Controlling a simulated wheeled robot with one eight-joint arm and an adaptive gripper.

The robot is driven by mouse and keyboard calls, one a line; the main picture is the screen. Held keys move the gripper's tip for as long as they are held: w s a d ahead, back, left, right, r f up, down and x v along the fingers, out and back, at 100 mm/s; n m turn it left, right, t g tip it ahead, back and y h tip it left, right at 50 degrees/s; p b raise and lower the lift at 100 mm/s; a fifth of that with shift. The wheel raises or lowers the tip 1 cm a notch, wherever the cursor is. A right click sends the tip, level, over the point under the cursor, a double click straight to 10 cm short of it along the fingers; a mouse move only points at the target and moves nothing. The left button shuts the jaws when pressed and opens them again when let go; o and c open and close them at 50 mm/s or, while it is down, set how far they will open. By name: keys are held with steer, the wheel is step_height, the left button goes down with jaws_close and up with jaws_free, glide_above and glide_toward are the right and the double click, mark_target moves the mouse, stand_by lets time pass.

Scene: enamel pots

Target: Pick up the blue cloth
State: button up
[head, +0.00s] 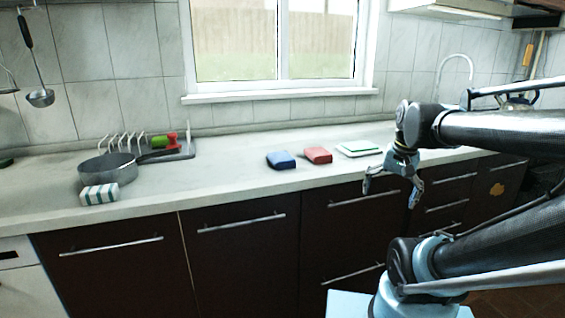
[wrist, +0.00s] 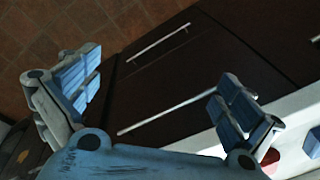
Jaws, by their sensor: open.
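The blue cloth (head: 281,160) is a small folded pad lying on the counter below the window. It also shows in part at the right edge of the wrist view (wrist: 312,143). My gripper (head: 392,192) is open and empty, in front of the counter edge, to the right of the cloth and apart from it. In the wrist view my gripper (wrist: 160,78) has its fingers spread wide, with cabinet fronts and floor behind them.
A red folded cloth (head: 318,155) lies right of the blue one, then a white and green item (head: 359,149). A pan (head: 108,170), a striped block (head: 100,194) and a rack (head: 178,153) stand left. The counter (head: 220,185) in front of the blue cloth is clear.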

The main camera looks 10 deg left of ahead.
steer(key=w+a+r+m+g+y, duration=0.1)
steer(key=w+a+r+m, duration=0.2)
steer(key=w+a+r, duration=0.6)
steer(key=w+a+r+m+g+y, duration=0.15)
steer(key=w+a+r+m, duration=0.25)
steer(key=w+a+r, duration=0.6)
steer(key=m+g, duration=0.2)
glide_above(284, 155)
steer(key=d, duration=0.1)
steer(key=shift+t, duration=0.25)
steer(key=f, duration=1)
steer(key=shift+w+d+f, duration=0.1)
steer(key=shift+w+f, duration=0.2)
steer(key=shift+w, duration=0.05)
steer(key=shift+x, duration=2.7)
steer(key=shift+w+d+f, duration=0.1)
steer(key=shift+d, duration=0.05)
steer(key=shift+c, duration=0.6)
steer(key=c, duration=0.6)
